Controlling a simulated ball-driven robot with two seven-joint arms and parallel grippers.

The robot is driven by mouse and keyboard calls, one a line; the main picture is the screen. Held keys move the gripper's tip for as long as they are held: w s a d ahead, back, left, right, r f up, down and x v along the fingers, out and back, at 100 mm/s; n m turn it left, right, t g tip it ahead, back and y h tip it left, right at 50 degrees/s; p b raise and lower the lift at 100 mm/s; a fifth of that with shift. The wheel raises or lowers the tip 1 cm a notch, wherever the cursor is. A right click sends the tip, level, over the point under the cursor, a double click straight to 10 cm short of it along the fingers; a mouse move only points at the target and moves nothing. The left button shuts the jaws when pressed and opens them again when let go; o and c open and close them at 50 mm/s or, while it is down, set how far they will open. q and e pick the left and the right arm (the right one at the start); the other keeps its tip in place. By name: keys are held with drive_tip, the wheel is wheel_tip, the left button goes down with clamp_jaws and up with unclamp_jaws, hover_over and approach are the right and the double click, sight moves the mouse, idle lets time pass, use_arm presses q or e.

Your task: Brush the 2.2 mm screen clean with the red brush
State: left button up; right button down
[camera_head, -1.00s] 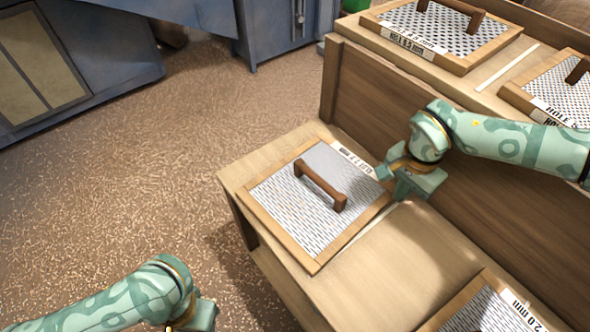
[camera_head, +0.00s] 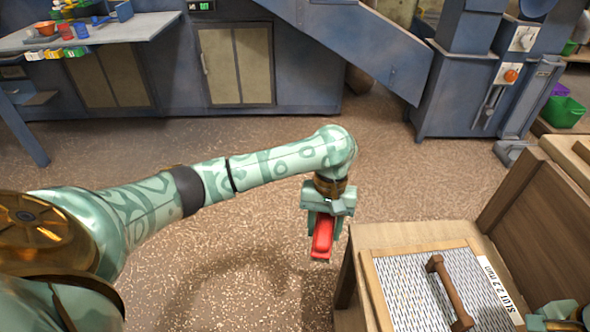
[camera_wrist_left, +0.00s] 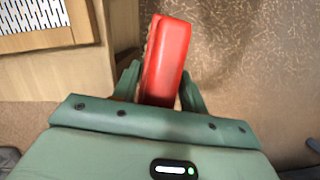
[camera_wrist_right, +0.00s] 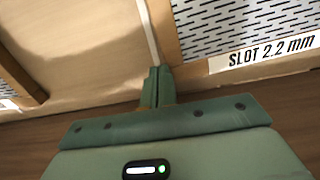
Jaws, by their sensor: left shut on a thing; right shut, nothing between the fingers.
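The 2.2 mm screen (camera_head: 403,285) is a slotted metal sheet in a wooden frame with a brown handle (camera_head: 448,290) and a "SLOT 2.2 mm" label. It lies on a wooden bench at lower right. My left gripper (camera_head: 323,225) is shut on the red brush (camera_head: 322,238) and holds it over the floor, left of the bench. The brush also fills the jaws in the left wrist view (camera_wrist_left: 166,58); its bristles are mostly hidden. My right gripper (camera_wrist_right: 157,82) is shut and empty beside the screen's wooden frame, near the label. Only part of it shows in the head view.
The wooden bench (camera_head: 385,236) has a raised back board (camera_head: 545,215) at right. A blue machine (camera_head: 470,80) with a sloping chute stands behind. A blue worktable (camera_head: 120,32) with small containers is at upper left. Speckled floor (camera_head: 240,250) is open between.

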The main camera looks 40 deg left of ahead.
use_arm(q)
drive_tip(key=w+d+r+n+h, duration=0.1)
drive_tip(key=w+d+r+n, duration=0.2)
drive_tip(key=w+d+r, duration=0.3)
drive_tip(key=shift+h, duration=0.3)
drive_tip(key=s+d, duration=0.1)
drive_tip(key=d, duration=0.2)
drive_tip(key=s+d, duration=0.1)
drive_tip(key=d, duration=0.7)
drive_tip(key=shift+s+r, duration=0.1)
drive_tip(key=shift+s, duration=0.3)
drive_tip(key=s+d+r+g, duration=0.1)
drive_tip(key=s+d+r, duration=0.1)
drive_tip(key=s+d, duration=0.7)
drive_tip(key=shift+m, duration=0.3)
drive_tip(key=shift+w+d+f, duration=0.2)
drive_tip(key=shift+d+f, duration=0.2)
drive_tip(key=shift+f, duration=0.6)
drive_tip(key=shift+w+d+f, duration=0.25)
drive_tip(key=shift+d+f, duration=0.2)
drive_tip(key=shift+f, duration=0.5)
drive_tip(key=shift+w+d+f, duration=0.2)
drive_tip(key=shift+d+f, duration=0.2)
drive_tip(key=shift+f, duration=0.6)
drive_tip(key=shift+f, duration=0.9)
